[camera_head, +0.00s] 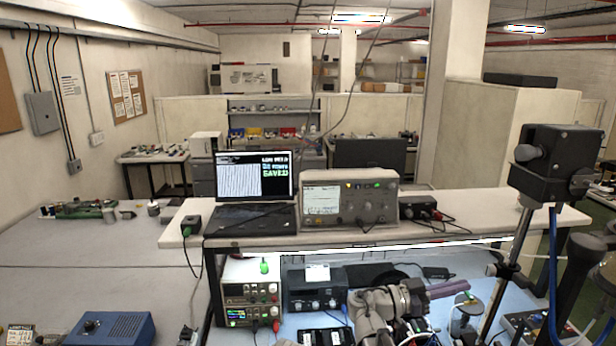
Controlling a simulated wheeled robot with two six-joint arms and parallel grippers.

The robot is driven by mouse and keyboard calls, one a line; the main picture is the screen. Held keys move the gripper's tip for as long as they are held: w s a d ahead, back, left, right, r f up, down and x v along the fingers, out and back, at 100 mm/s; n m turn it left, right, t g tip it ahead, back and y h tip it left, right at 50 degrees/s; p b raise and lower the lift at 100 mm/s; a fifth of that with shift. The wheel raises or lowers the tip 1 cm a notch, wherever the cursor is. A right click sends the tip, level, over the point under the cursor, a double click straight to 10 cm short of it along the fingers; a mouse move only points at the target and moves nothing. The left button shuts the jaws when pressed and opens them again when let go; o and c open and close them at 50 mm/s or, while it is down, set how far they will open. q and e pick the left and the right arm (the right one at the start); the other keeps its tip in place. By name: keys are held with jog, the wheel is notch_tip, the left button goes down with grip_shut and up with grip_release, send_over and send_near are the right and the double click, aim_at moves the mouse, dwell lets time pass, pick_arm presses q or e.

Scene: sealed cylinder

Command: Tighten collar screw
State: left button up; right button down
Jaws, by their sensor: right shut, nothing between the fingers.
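My right gripper (404,298) is at the bottom, right of centre, over the lit blue work surface. It is shut and holds nothing that I can see. A purple bar (448,288) shows just right of it; I cannot tell whether they touch. A black stand (556,165) with a thick head and a tilted post rises at the right. A small fitting (506,270) sits on its post and may be the collar; the screw is too small to make out. The gripper is left of this post and apart from it. My left gripper is not in view.
A white shelf (470,220) crosses above the work surface, carrying a laptop (253,185) reading "SAVED" and an oscilloscope (348,200). Power supplies (250,303) and a black instrument (314,292) stand below it. A blue box (112,328) is at lower left. The left bench is mostly clear.

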aim_at(490, 271)
jog(key=shift+a, duration=0.2)
jog(key=w+d, duration=0.3)
jog(key=d, duration=0.2)
jog(key=shift+d+f, duration=0.15)
jog(key=shift+d, duration=0.25)
dwell(0.6)
jog(key=shift+s+r, duration=0.2)
jog(key=shift+r, duration=0.1)
dwell(0.6)
